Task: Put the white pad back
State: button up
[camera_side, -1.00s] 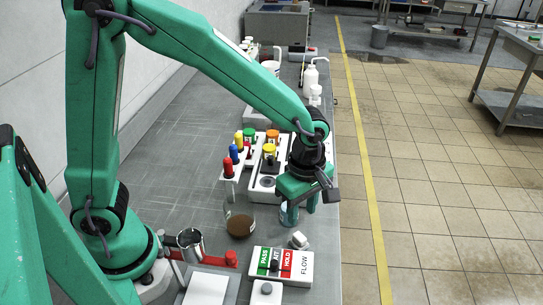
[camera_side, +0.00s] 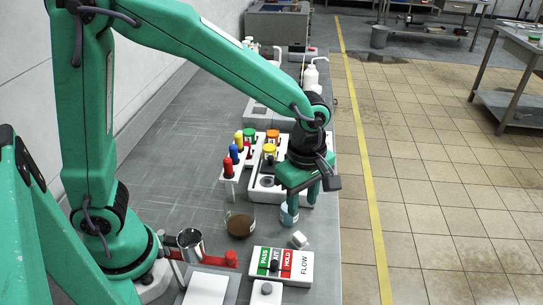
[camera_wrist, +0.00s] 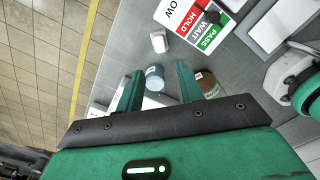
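A small white block (camera_side: 299,240), possibly the white pad, lies on the grey bench between a small blue-and-white jar (camera_side: 289,219) and the FLOW panel (camera_side: 305,268). In the wrist view the block (camera_wrist: 159,41) lies beyond my fingertips, and the jar (camera_wrist: 155,77) shows between the fingers. A flat white square (camera_side: 207,289) lies at the front of the bench; I cannot tell whether that is the pad instead. My gripper (camera_side: 303,205) points down by the jar, its fingers apart and empty in the wrist view (camera_wrist: 157,74).
A brown-filled glass jar (camera_side: 239,223) stands left of the blue-and-white jar. A rack with red, blue and yellow tools (camera_side: 232,180) stands behind it. A metal cup (camera_side: 190,243) and a red part (camera_side: 231,258) are at the front left. The bench's right edge is close to my gripper.

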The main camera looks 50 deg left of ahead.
jog(key=s+a+r+m+t, duration=0.5)
jog(key=s+a+r+m, duration=0.6)
jog(key=a+m, duration=0.4)
jog(key=shift+s+a+r+m+t, duration=0.25)
jog(key=shift+r+m, duration=0.25)
jog(key=shift+m, duration=0.9)
